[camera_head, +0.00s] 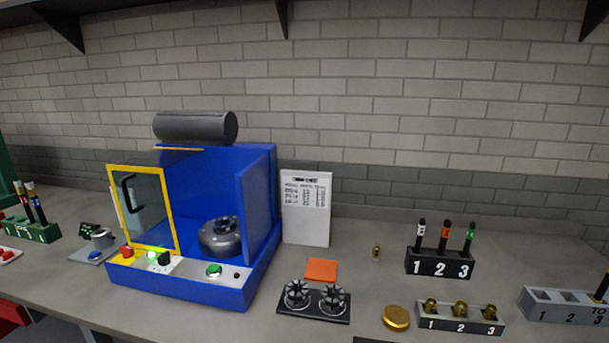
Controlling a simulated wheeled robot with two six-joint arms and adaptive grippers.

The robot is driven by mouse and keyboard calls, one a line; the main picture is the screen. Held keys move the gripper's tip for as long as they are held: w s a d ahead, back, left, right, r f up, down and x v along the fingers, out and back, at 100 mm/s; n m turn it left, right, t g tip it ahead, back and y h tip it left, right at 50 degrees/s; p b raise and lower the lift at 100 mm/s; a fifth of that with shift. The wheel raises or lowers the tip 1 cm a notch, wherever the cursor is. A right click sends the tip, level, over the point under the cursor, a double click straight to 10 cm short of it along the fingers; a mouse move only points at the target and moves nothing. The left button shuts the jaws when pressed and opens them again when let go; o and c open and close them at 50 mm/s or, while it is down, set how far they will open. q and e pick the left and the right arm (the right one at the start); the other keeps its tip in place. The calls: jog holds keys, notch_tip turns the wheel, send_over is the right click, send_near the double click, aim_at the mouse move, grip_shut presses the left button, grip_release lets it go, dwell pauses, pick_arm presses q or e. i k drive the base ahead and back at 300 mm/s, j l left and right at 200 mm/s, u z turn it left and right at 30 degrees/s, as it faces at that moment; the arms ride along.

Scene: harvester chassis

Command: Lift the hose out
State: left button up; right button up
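I cannot pick out a hose in this view. A blue machine (262,200) stands on the bench at centre left, with a yellow-framed clear door (146,208) at its left front. A dark cylinder (195,126) lies on top. A round grey metal part (220,238) sits inside, in the open bay. Green, red and black controls line its front ledge. Neither of my grippers shows in the view.
A black rack (440,264) numbered 1 to 3 holds capped tubes. A lower grey rack (459,320) holds brass fittings. A grey block (565,305) stands at far right, and a green rack (32,229) at far left. A white sheet (305,208) stands beside the machine.

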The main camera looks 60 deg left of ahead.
aim_at(20, 190)
jog(key=u, duration=2.3)
jog(key=i+j+u, duration=0.1)
jog(key=u, duration=0.3)
jog(key=i+j+u, duration=0.15)
jog(key=u, duration=0.25)
jog(key=i+u, duration=0.2)
jog(key=u, duration=0.2)
